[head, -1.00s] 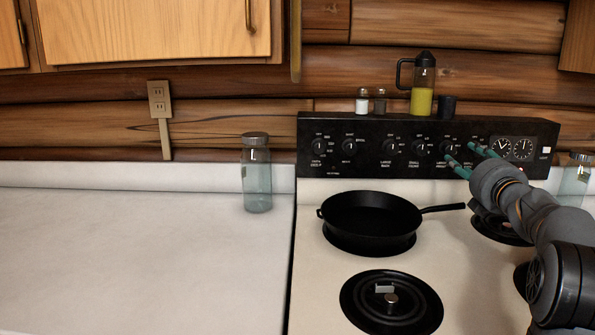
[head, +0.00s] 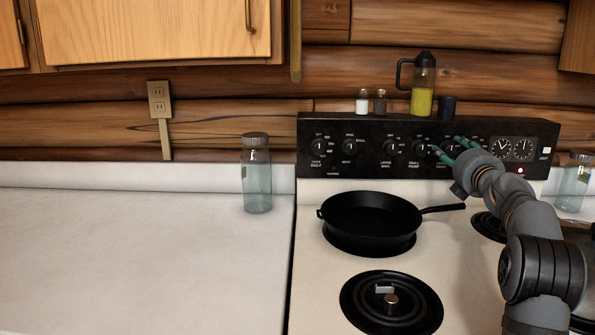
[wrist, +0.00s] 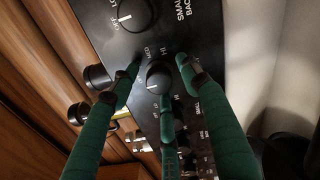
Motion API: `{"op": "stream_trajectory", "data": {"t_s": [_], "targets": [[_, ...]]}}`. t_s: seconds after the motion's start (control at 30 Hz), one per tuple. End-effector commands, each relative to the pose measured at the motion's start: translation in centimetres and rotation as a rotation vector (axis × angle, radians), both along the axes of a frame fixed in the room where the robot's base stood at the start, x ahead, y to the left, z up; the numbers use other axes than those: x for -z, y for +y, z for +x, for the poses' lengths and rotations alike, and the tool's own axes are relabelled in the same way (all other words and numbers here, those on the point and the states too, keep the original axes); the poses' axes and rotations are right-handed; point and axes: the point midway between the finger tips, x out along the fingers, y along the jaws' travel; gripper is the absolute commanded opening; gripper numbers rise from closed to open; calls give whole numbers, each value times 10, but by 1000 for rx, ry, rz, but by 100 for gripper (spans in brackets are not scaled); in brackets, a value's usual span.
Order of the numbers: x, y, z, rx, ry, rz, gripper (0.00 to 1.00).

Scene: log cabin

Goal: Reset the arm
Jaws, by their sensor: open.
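My gripper (head: 448,145) is at the black control panel (head: 365,163) at the back of the stove, in front of the knobs right of the panel's middle. In the wrist view its teal fingers (wrist: 158,70) are spread apart. A black knob (wrist: 157,80) shows between the fingertips, with "HI" and "MED" marks near it. I cannot tell whether any finger touches it. The fingers hold nothing that I can see. My arm reaches in from the lower right of the head view.
A black pan (head: 368,222) sits on the rear left burner. A red light (head: 520,171) glows on the panel. A yellow-filled jug (head: 423,88), shakers (head: 362,102) and a dark cup (head: 447,105) stand above it. Glass jars stand left (head: 257,178) and right (head: 573,182). The left counter is mostly bare.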

Motion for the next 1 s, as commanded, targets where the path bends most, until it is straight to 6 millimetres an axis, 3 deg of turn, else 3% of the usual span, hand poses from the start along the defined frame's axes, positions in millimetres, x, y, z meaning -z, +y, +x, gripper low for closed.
{"op": "stream_trajectory", "data": {"t_s": [0.6,0.8,1.0], "targets": [[-2,-1,-2,5,-37,1227,46],[-2,-1,-2,4,-48,1540,46],[0,0,-2,3,-54,1717,46]]}}
